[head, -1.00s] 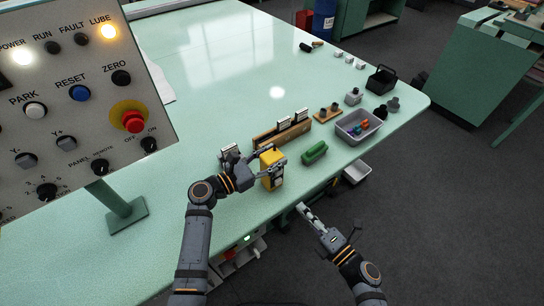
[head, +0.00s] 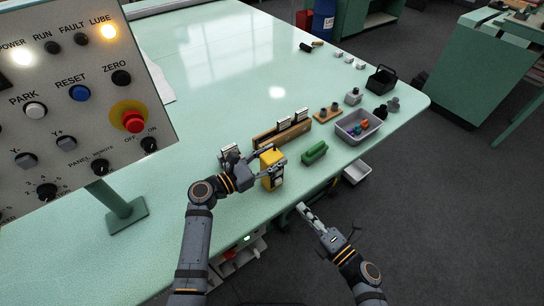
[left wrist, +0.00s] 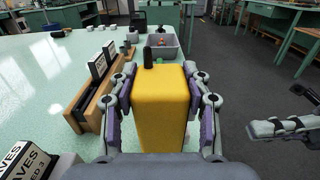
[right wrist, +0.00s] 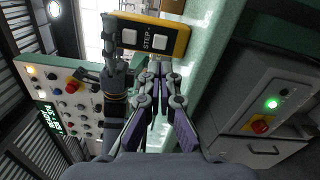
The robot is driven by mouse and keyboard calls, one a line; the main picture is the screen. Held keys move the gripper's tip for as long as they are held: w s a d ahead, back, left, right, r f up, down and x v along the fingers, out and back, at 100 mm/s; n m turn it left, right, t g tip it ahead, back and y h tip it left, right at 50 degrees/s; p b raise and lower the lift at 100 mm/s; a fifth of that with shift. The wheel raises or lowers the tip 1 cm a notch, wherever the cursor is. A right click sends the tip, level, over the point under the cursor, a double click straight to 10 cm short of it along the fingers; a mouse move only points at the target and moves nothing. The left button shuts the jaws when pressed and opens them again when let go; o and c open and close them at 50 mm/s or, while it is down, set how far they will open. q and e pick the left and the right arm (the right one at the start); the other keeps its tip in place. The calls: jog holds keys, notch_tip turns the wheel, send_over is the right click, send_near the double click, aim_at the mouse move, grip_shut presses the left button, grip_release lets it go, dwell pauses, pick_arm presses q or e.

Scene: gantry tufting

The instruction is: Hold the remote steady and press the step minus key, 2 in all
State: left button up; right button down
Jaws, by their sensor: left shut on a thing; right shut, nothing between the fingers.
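The yellow remote (head: 268,162) is held upright at the table's front edge. My left gripper (head: 272,170) is shut on it, and the left wrist view shows a finger on each side of the yellow body (left wrist: 160,98). In the right wrist view the remote's face (right wrist: 165,38) shows two pale keys with the word STEP between them; which key is minus cannot be read. My right gripper (head: 303,208) is shut and empty, beyond the table edge, to the lower right of the remote. Its closed fingertips (right wrist: 160,72) appear just below the remote in the right wrist view, with no contact visible.
A wooden rack (head: 268,140) with cards stands behind the remote. A green object (head: 314,152) and a grey bin (head: 345,130) with small parts lie to the right. The control panel (head: 60,130) stands at left. Floor is open beyond the front edge.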

aim_at(278, 182)
jog(key=w+d+m+h, duration=0.4)
jog(key=d+m+h, duration=0.25)
jog(key=m, duration=0.55)
jog(key=w+d+m+h, duration=0.5)
jog(key=d+m, duration=0.3)
jog(key=m, duration=0.3)
jog(key=s+a+m+g+y, duration=0.7)
jog(key=s+a+g+y, duration=0.2)
jog(key=a, duration=0.4)
jog(key=shift+s+a+r+m+g, duration=0.3)
jog(key=shift+a+r+m, duration=0.05)
jog(key=shift+r+m, duration=0.1)
jog(key=shift+w, duration=0.1)
jog(key=shift+w+a, duration=0.85)
jog(key=shift+w, duration=0.3)
jog(key=shift+w+a, duration=0.9)
jog(key=shift+w, duration=0.3)
jog(key=shift+w+a, duration=0.85)
jog(key=shift+w, duration=0.3)
